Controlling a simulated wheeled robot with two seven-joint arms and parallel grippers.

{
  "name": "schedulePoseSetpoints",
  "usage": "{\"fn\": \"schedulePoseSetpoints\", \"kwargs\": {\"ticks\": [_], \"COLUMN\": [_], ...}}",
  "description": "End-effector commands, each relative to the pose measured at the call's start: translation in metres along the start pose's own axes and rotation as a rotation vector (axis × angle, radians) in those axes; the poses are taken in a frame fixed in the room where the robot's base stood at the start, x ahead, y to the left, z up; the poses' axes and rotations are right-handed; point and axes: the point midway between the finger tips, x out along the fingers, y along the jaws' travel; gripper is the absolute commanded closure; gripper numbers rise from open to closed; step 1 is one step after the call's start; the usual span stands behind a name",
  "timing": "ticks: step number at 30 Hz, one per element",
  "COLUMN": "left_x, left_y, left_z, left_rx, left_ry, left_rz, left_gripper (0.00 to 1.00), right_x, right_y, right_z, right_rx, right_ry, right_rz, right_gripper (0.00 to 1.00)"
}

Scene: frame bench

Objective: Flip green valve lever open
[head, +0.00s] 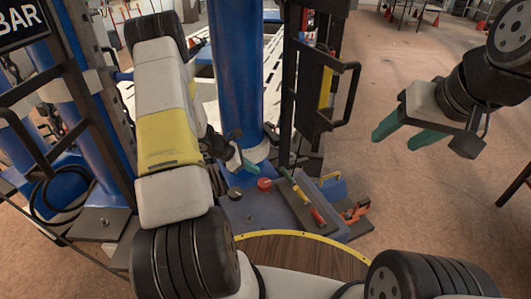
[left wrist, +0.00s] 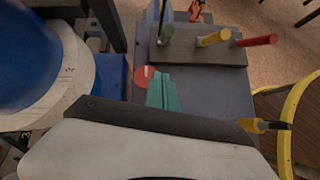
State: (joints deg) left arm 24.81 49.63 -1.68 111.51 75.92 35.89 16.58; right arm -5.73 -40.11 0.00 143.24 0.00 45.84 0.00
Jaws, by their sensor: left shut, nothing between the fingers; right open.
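The green valve lever (head: 287,174) is at the far end of a dark plate on the blue bench, and in the left wrist view (left wrist: 162,18) it points to the top edge. A yellow lever (left wrist: 214,38) and a red lever (left wrist: 258,41) beside it point right in that view. My left gripper (head: 248,166), teal fingers shut and empty, is left of the green lever and apart from it. Its fingertips (left wrist: 162,92) appear beside the red button (left wrist: 145,76) and partly cover it. My right gripper (head: 405,137) is open and empty, raised at the right.
The red button (head: 264,184) and a dark knob (head: 235,193) are on the bench top. A thick blue column (head: 236,70) stands behind. A dark frame with a handle (head: 350,95) rises right of it. An orange-red clamp-like item (head: 354,211) is at the bench's right edge.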

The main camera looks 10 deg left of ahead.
Motion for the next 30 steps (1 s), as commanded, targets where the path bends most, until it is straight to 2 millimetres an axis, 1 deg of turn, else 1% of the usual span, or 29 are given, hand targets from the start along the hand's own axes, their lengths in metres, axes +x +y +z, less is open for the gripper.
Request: {"fn": "schedulePoseSetpoints", "kwargs": {"ticks": [1, 3, 10, 12, 15, 18, 22, 30], "left_x": [0.012, 0.028, 0.076, 0.077, 0.08, 0.081, 0.082, 0.082], "left_y": [-0.001, -0.001, -0.001, 0.0, 0.0, 0.001, 0.001, 0.0], "left_z": [0.0, -0.001, -0.001, 0.014, 0.026, 0.034, 0.039, 0.039], "left_rx": [-0.001, -0.002, -0.001, 0.005, 0.004, 0.002, 0.001, 0.001], "left_ry": [-0.001, -0.001, 0.0, -0.001, -0.001, 0.0, 0.0, 0.0], "left_rz": [-0.004, -0.004, -0.003, 0.0, 0.0, 0.001, 0.001, 0.001], "left_gripper": [1.0, 1.0, 1.0, 1.0, 1.0, 1.0, 1.0, 1.0], "right_x": [0.0, 0.0, 0.0, 0.0, 0.0, 0.0, 0.0, 0.0], "right_y": [0.0, 0.0, 0.0, 0.0, 0.0, 0.0, 0.0, 0.0], "right_z": [0.0, 0.0, 0.0, 0.0, 0.0, 0.0, 0.0, 0.0], "right_rx": [0.0, 0.0, 0.0, 0.0, 0.0, 0.0, 0.0, 0.0], "right_ry": [0.0, 0.0, 0.0, 0.0, 0.0, 0.0, 0.0, 0.0], "right_rz": [0.0, 0.0, 0.0, 0.0, 0.0, 0.0, 0.0, 0.0], "right_gripper": [0.44, 0.44, 0.44, 0.44, 0.44, 0.44, 0.44, 0.44]}}
